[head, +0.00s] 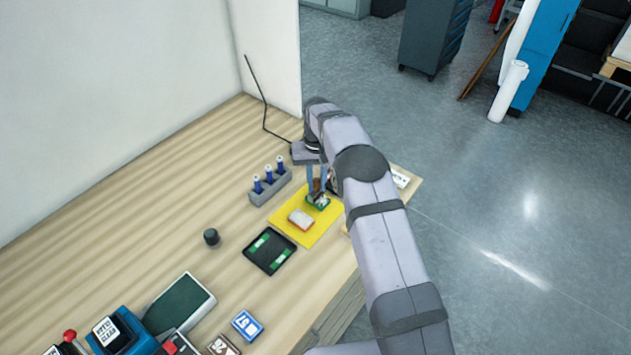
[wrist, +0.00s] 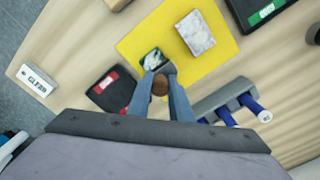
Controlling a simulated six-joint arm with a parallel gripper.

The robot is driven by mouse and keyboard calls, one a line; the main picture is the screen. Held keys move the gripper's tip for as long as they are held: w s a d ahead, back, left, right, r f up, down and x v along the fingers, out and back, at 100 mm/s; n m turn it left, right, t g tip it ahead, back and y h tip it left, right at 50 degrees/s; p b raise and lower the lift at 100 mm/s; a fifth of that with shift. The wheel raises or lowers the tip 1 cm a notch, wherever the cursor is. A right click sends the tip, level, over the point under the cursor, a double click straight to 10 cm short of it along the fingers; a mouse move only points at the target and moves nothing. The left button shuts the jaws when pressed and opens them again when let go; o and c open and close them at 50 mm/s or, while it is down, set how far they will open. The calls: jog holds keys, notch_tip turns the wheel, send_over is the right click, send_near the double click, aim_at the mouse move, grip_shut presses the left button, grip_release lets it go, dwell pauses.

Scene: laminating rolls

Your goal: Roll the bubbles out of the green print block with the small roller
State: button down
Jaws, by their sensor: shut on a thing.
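My gripper (head: 316,188) is shut on the small roller, whose brown handle top (wrist: 160,84) shows between the fingers in the wrist view. The roller's grey end lies at or just over the near edge of the green print block (wrist: 151,57); I cannot tell whether it touches. The block has a green edge and a dark and white picture on top. It sits on the yellow mat (wrist: 207,76), and it also shows under my gripper in the head view (head: 318,201). A second block (wrist: 196,33), pale on top with a red side in the head view, lies beside it on the mat.
A grey rack (head: 268,189) with blue-handled tools stands beside the mat. A black tray (head: 270,263) with green pieces lies in front of it. A black tray with a red piece (wrist: 108,86) is close to my gripper. A dark knob (head: 211,237) stands alone on the wood table.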

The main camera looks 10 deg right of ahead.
jog(key=shift+s+d, duration=0.1)
jog(key=shift+s+d, duration=0.2)
jog(key=shift+s, duration=0.05)
jog(key=shift+s+d, duration=0.1)
jog(key=shift+d, duration=0.05)
jog(key=shift+s+d, duration=0.2)
jog(key=shift+s+d, duration=0.25)
jog(key=shift+s, duration=0.1)
jog(key=shift+w+a, duration=0.2)
jog(key=shift+w, duration=0.05)
jog(key=shift+w+a, duration=0.1)
jog(key=shift+w, duration=0.05)
dwell(0.4)
